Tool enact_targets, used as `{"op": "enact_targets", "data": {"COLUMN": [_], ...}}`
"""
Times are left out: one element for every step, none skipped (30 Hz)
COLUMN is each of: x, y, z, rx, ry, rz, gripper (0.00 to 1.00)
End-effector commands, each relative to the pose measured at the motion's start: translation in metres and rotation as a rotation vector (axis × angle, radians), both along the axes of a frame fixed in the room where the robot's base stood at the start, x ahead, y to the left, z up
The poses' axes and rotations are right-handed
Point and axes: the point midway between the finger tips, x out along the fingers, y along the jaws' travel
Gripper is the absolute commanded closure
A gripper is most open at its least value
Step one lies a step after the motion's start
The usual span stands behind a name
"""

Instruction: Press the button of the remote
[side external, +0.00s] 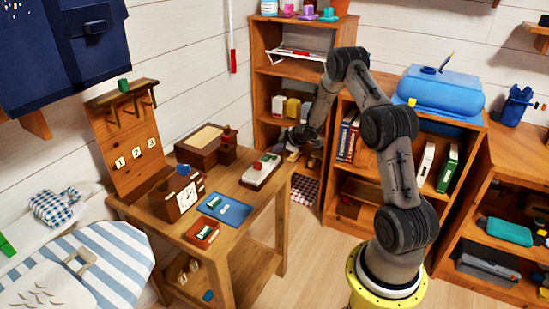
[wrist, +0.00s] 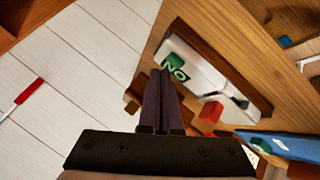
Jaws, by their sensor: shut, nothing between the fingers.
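The remote is most likely the white device on a brown base (side external: 256,178) at the right back edge of the wooden table; in the wrist view its white body (wrist: 200,68) lies diagonally. It has a red button (wrist: 210,112) and a green piece lettered "NO" (wrist: 175,68). My gripper (side external: 283,137) is above and a little to the right of the device in the side view. In the wrist view its fingers (wrist: 160,76) are together and empty, their tips overlapping the device's near side by the green piece. I cannot tell the height gap.
A peg board (side external: 122,130) stands at the left. A shelf (side external: 275,85) stands behind my gripper.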

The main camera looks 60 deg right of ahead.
Motion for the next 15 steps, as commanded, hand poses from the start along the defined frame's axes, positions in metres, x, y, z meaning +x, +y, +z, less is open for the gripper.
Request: {"op": "enact_targets", "data": {"x": [0.0, 0.0, 0.0, 0.0, 0.0, 0.0, 0.0, 0.0, 0.0, 0.001, 0.001, 0.001, 0.001, 0.001, 0.001], "y": [0.0, 0.0, 0.0, 0.0, 0.0, 0.0, 0.0, 0.0, 0.0, 0.0, 0.0, 0.0, 0.0, 0.0, 0.0], "z": [0.0, 0.0, 0.0, 0.0, 0.0, 0.0, 0.001, 0.002, 0.004, 0.007, 0.009, 0.013, 0.016, 0.019, 0.023], "rx": [0.0, 0.0, 0.0, 0.0, 0.0, -0.001, 0.0, -0.001, -0.002, -0.002, -0.002, -0.002, -0.003, -0.003, -0.002], "ry": [0.0, 0.0, 0.0, 0.0, 0.0, 0.0, -0.001, -0.001, -0.001, -0.001, -0.001, -0.003, -0.003, -0.003, -0.002], "rz": [0.0, 0.0, 0.0, 0.0, 0.0, 0.001, 0.001, 0.001, 0.001, 0.003, 0.003, 0.002, 0.003, 0.003, 0.001], "gripper": [1.0, 1.0, 1.0, 1.0, 1.0, 1.0, 1.0, 1.0, 1.0, 1.0, 1.0, 1.0, 1.0, 1.0, 1.0]}}
